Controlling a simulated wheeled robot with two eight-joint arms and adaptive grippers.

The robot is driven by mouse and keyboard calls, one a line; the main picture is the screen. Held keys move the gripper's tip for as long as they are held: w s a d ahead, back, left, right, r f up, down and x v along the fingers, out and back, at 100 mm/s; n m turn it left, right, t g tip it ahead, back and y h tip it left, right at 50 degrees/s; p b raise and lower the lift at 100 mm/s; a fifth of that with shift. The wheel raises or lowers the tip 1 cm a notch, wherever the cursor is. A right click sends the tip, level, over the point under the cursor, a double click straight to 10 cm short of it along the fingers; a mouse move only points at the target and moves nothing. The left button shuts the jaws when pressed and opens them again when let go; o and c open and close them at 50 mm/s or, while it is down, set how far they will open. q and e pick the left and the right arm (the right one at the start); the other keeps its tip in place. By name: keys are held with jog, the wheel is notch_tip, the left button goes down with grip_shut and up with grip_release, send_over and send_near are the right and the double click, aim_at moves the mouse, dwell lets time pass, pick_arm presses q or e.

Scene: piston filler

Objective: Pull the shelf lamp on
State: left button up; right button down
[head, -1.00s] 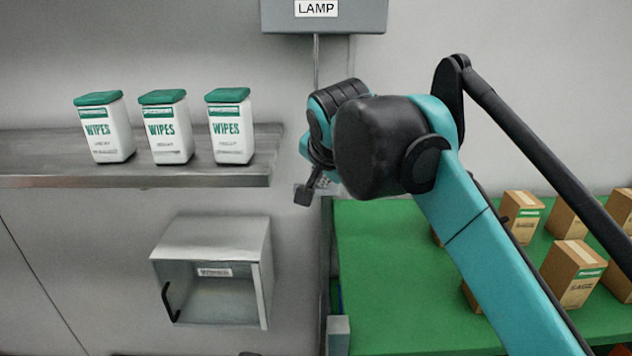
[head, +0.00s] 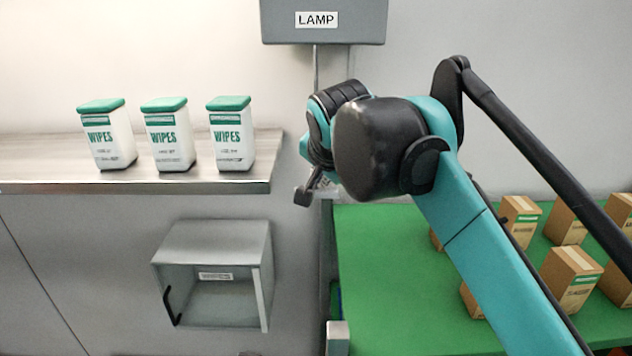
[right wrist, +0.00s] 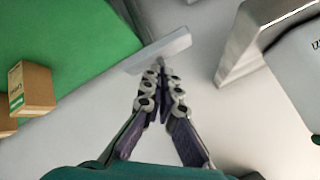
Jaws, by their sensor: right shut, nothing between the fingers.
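The grey lamp box (head: 324,25) labelled LAMP is on the wall at the top of the head view. A thin pull rod or cord (head: 316,68) hangs from it and passes behind my right wrist; its lower end is hidden there. The shelf (head: 40,176) and the wall above it are brightly lit. My right gripper (head: 304,196) points down and left, just right of the shelf's end. In the right wrist view its fingers (right wrist: 163,80) are shut with nothing between them. A pale bar (right wrist: 160,51) shows just beyond the fingertips; I cannot tell whether they touch.
Several white wipes tubs with green lids, one nearest my gripper (head: 231,138), stand on the shelf. An open grey wall box (head: 262,275) is below. A green table (head: 400,300) with several cartons (head: 572,278) is at right. The wall left of the wall box is clear.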

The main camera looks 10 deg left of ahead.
aim_at(321, 192)
jog(key=shift+r, duration=0.25)
notch_tip(321, 192, up, 6)
jog(key=p, duration=0.5)
jog(key=shift+p, duration=0.4)
jog(key=shift+f, duration=0.1)
